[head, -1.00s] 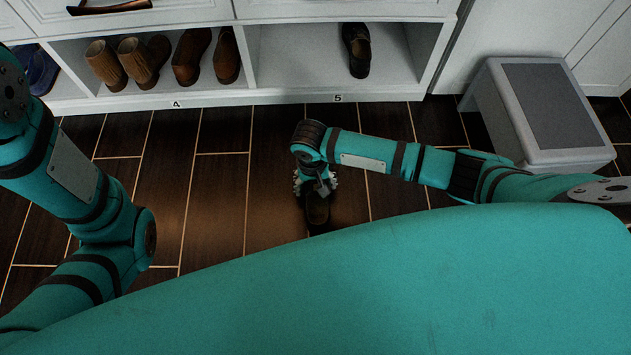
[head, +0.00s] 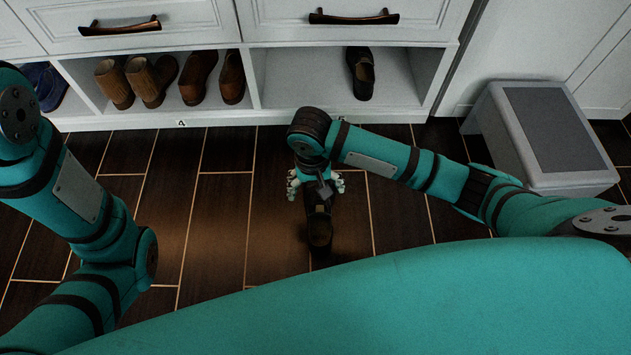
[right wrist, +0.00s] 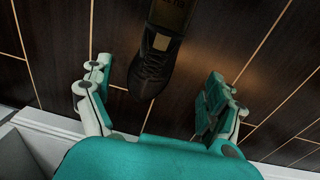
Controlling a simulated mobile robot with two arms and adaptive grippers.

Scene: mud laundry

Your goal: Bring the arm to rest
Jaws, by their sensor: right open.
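My right arm reaches in from the right in the head view, with its gripper (head: 316,186) pointing down over the dark floor. The right gripper is open; its two fingers stand wide apart in the right wrist view (right wrist: 160,100). A dark shoe (head: 319,230) is below it, partly hidden by the gripper in the head view. In the right wrist view the shoe (right wrist: 152,65) lies between and beyond the fingers, touching neither that I can see. My left arm (head: 85,215) shows at the left edge; its gripper is out of view.
A white shoe cabinet (head: 260,119) spans the back. Brown boots (head: 150,82), brown shoes (head: 215,78) and blue shoes (head: 48,84) are in its cubbies. One dark shoe (head: 361,75) sits in cubby 5. A grey stool (head: 545,130) stands at right. Floor left of the gripper is clear.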

